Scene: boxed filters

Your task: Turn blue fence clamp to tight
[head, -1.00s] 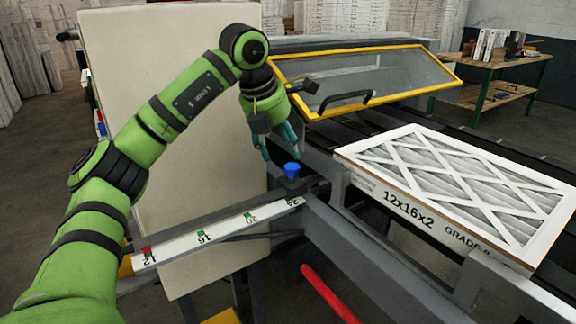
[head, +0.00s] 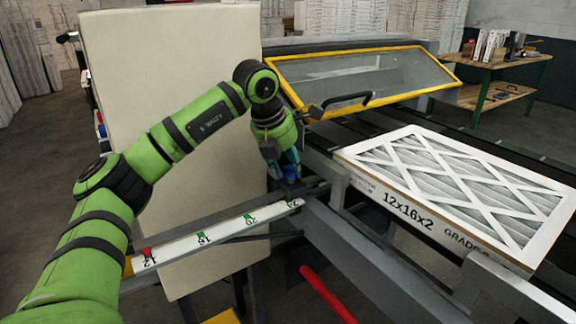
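The blue fence clamp (head: 291,173) is a small knob on the fence carriage at the far end of the white scale rail (head: 222,232), near the 24 mark. My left gripper (head: 284,172) is down at the clamp, with its teal fingers beside and around the knob. The fingers partly hide the knob, and I cannot tell whether they are closed on it. My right gripper is not in view.
A boxed filter (head: 430,225) marked 12x16x2 lies on the conveyor at right. A yellow-framed clear guard (head: 365,75) with a black handle stands behind. A large beige panel (head: 180,110) is behind my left arm. A red bar (head: 328,294) is below.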

